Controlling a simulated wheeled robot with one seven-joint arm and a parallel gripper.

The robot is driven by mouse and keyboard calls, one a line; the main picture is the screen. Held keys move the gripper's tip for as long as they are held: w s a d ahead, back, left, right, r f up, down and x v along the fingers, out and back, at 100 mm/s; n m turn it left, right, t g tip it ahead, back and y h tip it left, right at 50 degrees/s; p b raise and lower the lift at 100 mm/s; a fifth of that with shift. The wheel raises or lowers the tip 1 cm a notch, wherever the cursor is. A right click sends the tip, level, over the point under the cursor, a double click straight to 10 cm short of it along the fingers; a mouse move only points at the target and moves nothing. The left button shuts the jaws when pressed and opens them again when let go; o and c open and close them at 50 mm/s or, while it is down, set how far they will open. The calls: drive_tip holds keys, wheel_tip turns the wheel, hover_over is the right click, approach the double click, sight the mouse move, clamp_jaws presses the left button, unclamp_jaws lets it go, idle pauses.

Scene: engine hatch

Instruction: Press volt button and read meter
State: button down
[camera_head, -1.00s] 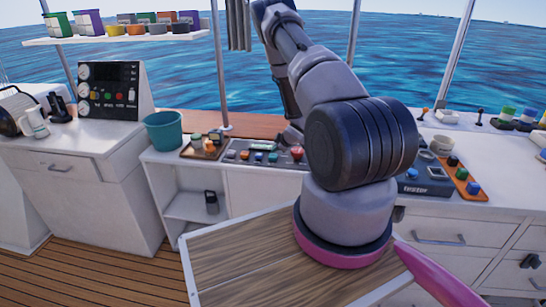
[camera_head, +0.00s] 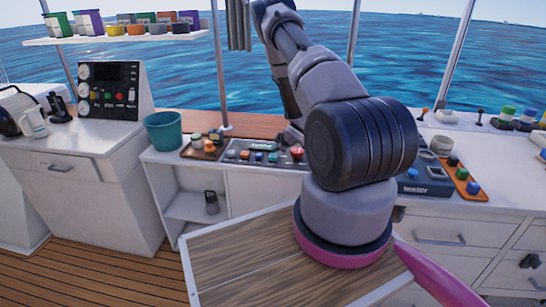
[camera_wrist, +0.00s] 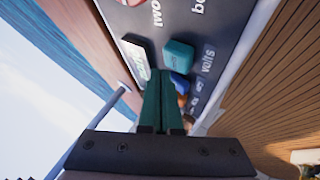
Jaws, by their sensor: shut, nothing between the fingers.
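In the wrist view, a dark panel carries a teal button (camera_wrist: 178,55) with the label "volts" beside it. A blue button (camera_wrist: 180,82) and an orange one sit nearby. The meter display (camera_wrist: 135,62) is a pale screen left of the teal button; its reading is not legible. My gripper (camera_wrist: 162,74) is shut and empty, its fingertips by the near edge of the teal button. I cannot tell whether they touch it. In the head view, the panel (camera_head: 238,147) lies on the bench; my arm partly covers its right side and the fingertips are not clear.
An orange button board (camera_head: 203,154) and a teal bucket (camera_head: 164,131) stand left of the panel. A tester box (camera_head: 424,188) is to the right. A wooden hatch board (camera_head: 230,252) lies in front. A window post (camera_head: 218,70) rises behind the bench.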

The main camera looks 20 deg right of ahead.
sight(275, 156)
drive_tip(key=shift+f, duration=0.1)
drive_tip(key=shift+f, duration=0.3)
drive_tip(key=shift+f, duration=0.85)
idle(1.0)
drive_tip(key=shift+r, duration=1.3)
drive_tip(key=shift+r, duration=2.5)
